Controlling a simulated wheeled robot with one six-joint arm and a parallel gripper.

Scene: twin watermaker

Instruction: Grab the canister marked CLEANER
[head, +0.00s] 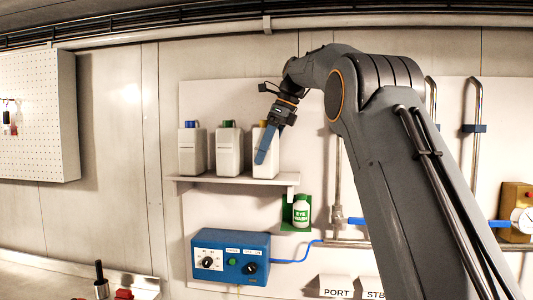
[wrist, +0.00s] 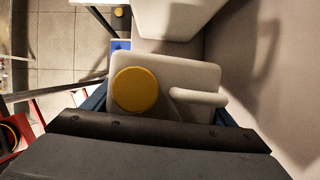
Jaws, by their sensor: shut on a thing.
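A white canister with a yellow cap (head: 271,165) is at the right end of the wall shelf, upright, its base at shelf level. My gripper (head: 263,157) reaches down over it from above, and a blue finger covers part of its front. In the wrist view the yellow-capped canister (wrist: 150,75) sits between the blue fingers, which show at both its sides; my gripper is shut on it. Two similar canisters stand to its left, one with a green cap (head: 229,152) and one with a blue cap (head: 192,152). No CLEANER marking is readable on any of them.
The shelf (head: 225,181) is shallow. Below it are a green eyewash holder with a bottle (head: 301,211) and a blue control box (head: 231,257). Vertical pipes (head: 475,120) run at the right. A pegboard cabinet (head: 40,118) hangs at the left.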

